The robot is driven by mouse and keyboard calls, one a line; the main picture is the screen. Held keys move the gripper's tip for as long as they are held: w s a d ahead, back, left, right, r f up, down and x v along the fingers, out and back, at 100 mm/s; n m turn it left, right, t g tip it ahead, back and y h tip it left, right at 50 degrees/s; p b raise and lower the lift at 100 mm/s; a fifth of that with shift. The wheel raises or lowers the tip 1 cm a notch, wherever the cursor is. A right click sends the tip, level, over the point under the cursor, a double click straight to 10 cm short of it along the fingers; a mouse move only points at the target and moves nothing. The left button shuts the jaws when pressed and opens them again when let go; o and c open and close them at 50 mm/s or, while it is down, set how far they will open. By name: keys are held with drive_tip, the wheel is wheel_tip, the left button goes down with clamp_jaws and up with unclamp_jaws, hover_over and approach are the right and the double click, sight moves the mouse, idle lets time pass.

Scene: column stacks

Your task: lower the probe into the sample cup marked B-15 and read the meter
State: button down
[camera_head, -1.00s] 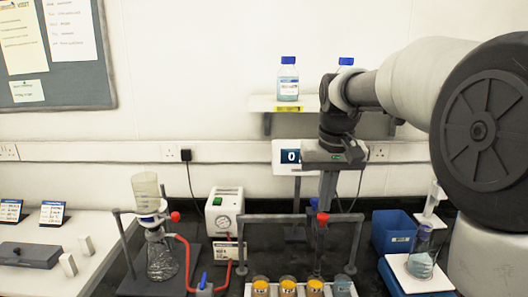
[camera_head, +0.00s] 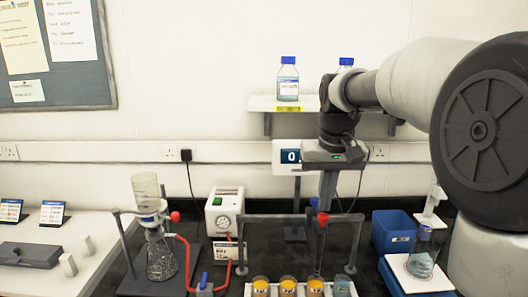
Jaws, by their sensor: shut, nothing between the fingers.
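Several small cups stand in a pale rack at the bottom edge, cut off by the frame. Three hold orange-yellow liquid: the left cup (camera_head: 260,286), the middle cup (camera_head: 288,286) and the right cup (camera_head: 314,287). A pale bluish cup (camera_head: 343,286) stands at their right. I cannot read a B-15 mark on any. The white meter (camera_head: 289,156) on a stand shows a 0, partly hidden by my arm. My gripper (camera_head: 326,196) points down, shut and empty, above and behind the cups. I cannot clearly make out the probe near the grey frame (camera_head: 270,218).
A filter flask (camera_head: 161,258) and a white pump (camera_head: 224,212) with red tubing stand left of the cups. A blue bin (camera_head: 393,232) and a flask on a white plate (camera_head: 420,265) stand at the right. Bottles (camera_head: 288,80) sit on the wall shelf.

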sight(324, 216)
drive_tip(key=shift+f, duration=0.15)
drive_tip(key=shift+f+b, duration=2.15)
drive_tip(key=shift+f, duration=1)
wheel_tip(324, 216, up, 7)
drive_tip(key=p, duration=0.6)
drive_tip(key=shift+r, duration=0.15)
